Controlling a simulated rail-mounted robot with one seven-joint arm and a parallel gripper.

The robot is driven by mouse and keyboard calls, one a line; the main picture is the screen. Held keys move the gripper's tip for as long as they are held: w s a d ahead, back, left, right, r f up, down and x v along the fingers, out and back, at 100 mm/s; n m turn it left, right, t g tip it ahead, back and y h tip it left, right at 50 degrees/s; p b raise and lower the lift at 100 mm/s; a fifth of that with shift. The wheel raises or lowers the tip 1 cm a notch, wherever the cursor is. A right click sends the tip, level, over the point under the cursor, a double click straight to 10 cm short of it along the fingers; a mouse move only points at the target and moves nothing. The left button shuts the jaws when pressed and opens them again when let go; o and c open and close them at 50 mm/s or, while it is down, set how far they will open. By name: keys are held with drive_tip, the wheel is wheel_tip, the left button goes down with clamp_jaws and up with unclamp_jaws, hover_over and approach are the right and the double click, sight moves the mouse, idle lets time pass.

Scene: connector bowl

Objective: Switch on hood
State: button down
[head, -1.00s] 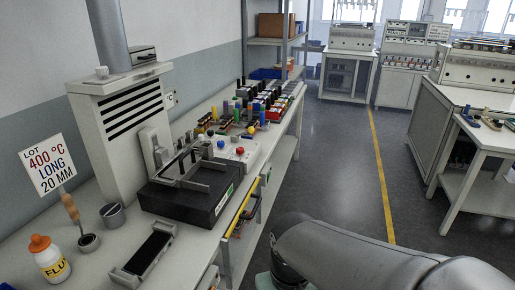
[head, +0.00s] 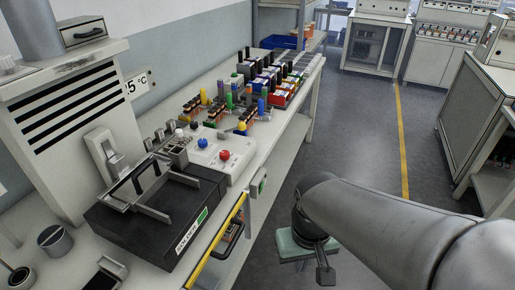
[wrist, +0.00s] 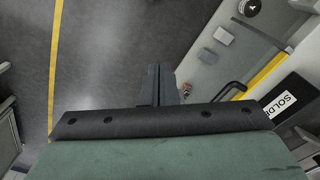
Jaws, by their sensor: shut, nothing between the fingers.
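The white hood (head: 60,165), with dark horizontal slots and a grey duct (head: 33,28) on top, stands on the bench at the left of the head view. My gripper (head: 325,275) hangs over the floor in front of the bench, well apart from the hood. Its closed, empty fingers show in the wrist view (wrist: 158,85); the hood is not recognisable there.
A black solder unit (head: 150,225) and a white control box with red and blue knobs (head: 217,170) stand on the bench. A yellow rail (head: 215,240) runs along the bench front. Several colored connectors stand behind. The aisle floor (head: 365,130) is clear.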

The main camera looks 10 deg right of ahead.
sight(261, 188)
drive_tip(key=w+d+f+m+t+y+b, duration=0.1)
drive_tip(key=w+d+f+m+y+b, duration=0.1)
drive_tip(key=w, duration=1.5)
drive_tip(key=w+d+f+m+t+y+b, duration=0.1)
drive_tip(key=w+d+f, duration=0.5)
drive_tip(key=w, duration=1.1)
drive_tip(key=m+y+b, duration=0.1)
drive_tip(key=m+b, duration=0.1)
drive_tip(key=m, duration=0.1)
drive_tip(key=shift+m+b, duration=0.3)
drive_tip(key=w+a+f+p, duration=0.1)
drive_tip(key=w+a+f, duration=0.3)
drive_tip(key=a+f, duration=0.3)
drive_tip(key=shift+f, duration=0.6)
drive_tip(key=shift+w, duration=0.1)
